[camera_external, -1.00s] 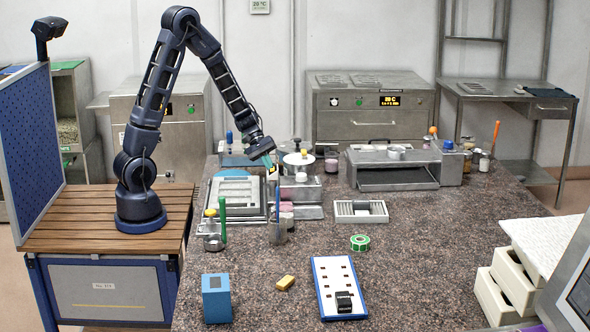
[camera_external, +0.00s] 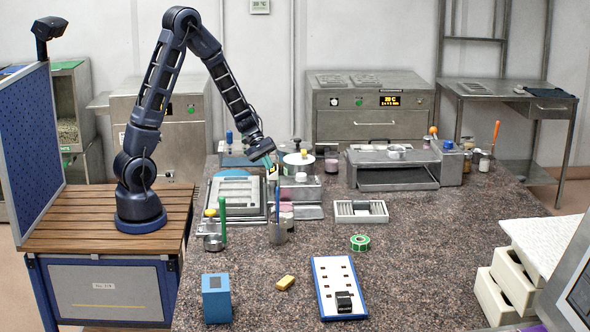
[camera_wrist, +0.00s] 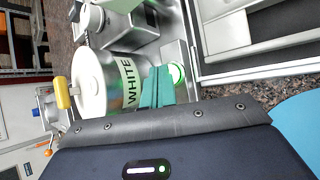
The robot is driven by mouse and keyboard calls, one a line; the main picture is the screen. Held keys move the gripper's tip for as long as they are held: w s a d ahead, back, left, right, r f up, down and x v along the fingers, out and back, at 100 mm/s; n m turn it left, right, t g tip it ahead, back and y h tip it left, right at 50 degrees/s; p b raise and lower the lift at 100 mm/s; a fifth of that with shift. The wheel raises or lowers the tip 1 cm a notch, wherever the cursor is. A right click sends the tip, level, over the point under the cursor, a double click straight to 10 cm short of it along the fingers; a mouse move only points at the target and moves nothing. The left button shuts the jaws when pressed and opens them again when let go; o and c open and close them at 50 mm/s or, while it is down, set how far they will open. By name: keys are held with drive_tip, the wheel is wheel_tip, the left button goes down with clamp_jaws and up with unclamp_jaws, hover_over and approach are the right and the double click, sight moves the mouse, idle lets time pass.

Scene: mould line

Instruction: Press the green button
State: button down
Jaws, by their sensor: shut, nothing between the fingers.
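A green button (camera_wrist: 177,74), round and lit, sits on a grey metal housing beside the pot marked WHITE in the wrist view. My gripper (camera_wrist: 158,88) has teal fingers that are shut and empty. Its tips are right beside the button and slightly overlap its left edge in the picture; I cannot tell whether they touch it. In the external view my gripper (camera_external: 271,166) is over the left back of the bench, in front of the pot. The button cannot be made out there.
The white-lidded pot (camera_wrist: 90,82) with a yellow knob stands close to the fingers. A metal frame (camera_wrist: 240,75) lies on the other side. An oven (camera_external: 372,112) at the back also has a green button.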

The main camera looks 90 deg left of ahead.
drive_tip(key=shift+r, duration=0.25)
drive_tip(key=shift+r, duration=3)
drive_tip(key=s+d+r+m+g+y, duration=0.3)
drive_tip(key=s+d+r+m+y, duration=0.1)
drive_tip(key=s+d+r+m, duration=0.95)
drive_tip(key=s+d+r+m+t+y, duration=0.2)
drive_tip(key=s+r+y, duration=0.1)
drive_tip(key=s, duration=0.8)
drive_tip(key=shift+d+r+m, duration=0.2)
drive_tip(key=shift+r+m, duration=0.15)
drive_tip(key=shift+r, duration=0.3)
drive_tip(key=c, duration=2.2)
unclamp_jaws()
drive_tip(key=shift+s, duration=0.1)
